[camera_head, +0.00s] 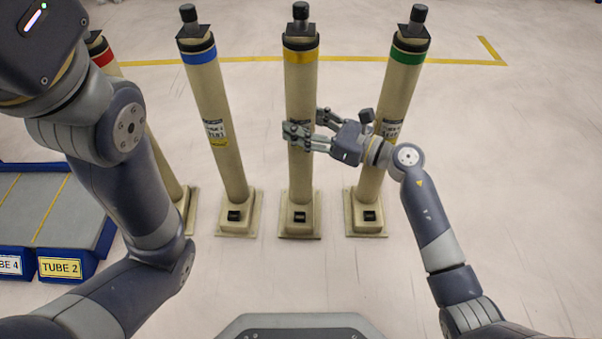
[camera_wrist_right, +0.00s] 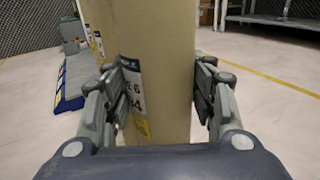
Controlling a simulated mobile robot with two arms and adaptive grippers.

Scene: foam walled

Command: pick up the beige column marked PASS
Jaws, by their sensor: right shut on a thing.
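Several beige columns with black caps stand upright on square beige bases. My right gripper (camera_head: 310,136) is shut around the column with the yellow band (camera_head: 300,82), at about mid-height. In the right wrist view this column (camera_wrist_right: 158,60) stands between the two fingers of the right gripper (camera_wrist_right: 162,100). Its label (camera_wrist_right: 133,95) is partly hidden by the left finger, and no PASS mark can be read. The column with the blue band (camera_head: 213,95) is to its left and the one with the green band (camera_head: 400,85) to its right. My left gripper is out of view.
The column with the red band (camera_head: 168,165) is partly behind my left arm. A blue-edged grey rack (camera_head: 85,215) with a TUBE 2 sign stands at the left. A yellow floor line (camera_head: 260,59) runs behind the columns. The floor at the right is clear.

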